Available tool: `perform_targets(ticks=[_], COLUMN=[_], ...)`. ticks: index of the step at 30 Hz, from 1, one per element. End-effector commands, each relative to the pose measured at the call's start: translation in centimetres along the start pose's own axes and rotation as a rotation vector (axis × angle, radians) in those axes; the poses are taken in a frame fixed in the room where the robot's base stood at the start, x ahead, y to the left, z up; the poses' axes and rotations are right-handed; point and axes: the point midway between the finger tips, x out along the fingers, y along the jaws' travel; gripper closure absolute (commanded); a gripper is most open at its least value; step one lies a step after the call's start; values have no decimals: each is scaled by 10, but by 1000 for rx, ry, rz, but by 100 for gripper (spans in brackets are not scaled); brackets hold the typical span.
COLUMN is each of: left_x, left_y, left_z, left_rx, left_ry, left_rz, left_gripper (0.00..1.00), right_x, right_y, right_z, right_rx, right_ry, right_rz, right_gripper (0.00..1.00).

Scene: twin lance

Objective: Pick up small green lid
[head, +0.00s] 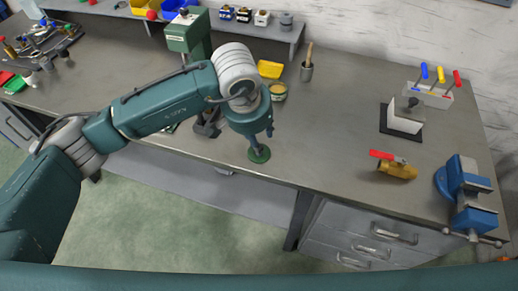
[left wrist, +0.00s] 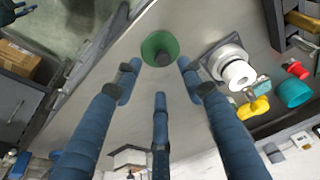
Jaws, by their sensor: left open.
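The small green lid (head: 259,155) lies flat near the front edge of the grey workbench, directly below my left gripper (head: 257,136). In the left wrist view the lid (left wrist: 150,42) is a round green disc with a dark knob in its middle. My left gripper (left wrist: 160,76) has its three fingers spread and empty, with the lid just beyond the fingertips. What looks like my right gripper (left wrist: 18,8) shows partly at the top left corner of the left wrist view; its jaws are unclear.
A brass valve (head: 397,170) and a blue vise (head: 466,192) are at right. The bench between is clear.

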Motion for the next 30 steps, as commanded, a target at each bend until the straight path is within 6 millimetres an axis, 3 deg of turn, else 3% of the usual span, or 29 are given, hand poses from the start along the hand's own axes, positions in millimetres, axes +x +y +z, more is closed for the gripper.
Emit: perform_targets(ticks=[5, 12, 21, 22, 28, 30], left_x=[12, 48, 56, 56, 56, 56], left_y=[-2, -6, -6, -6, -7, -7], left_z=[0, 0, 0, 0, 0, 0], left_rx=[-2, -2, 0, 0, -1, -1], left_ry=[-4, -2, 1, 1, 1, 1], left_rz=[3, 5, 3, 3, 3, 3], left_gripper=[60, 60, 60, 62, 100, 100], right_x=[-11, -27, -26, -26, -26, -26], right_y=[-1, -1, -1, -1, -1, -1], right_z=[-1, -3, -3, -3, -3, -3], right_rx=[1, 1, 1, 1, 1, 1], right_ry=[0, 0, 0, 0, 0, 0], right_rz=[-2, -2, -2, -2, -2, -2], right_gripper=[66, 66, 66, 66, 66, 66])
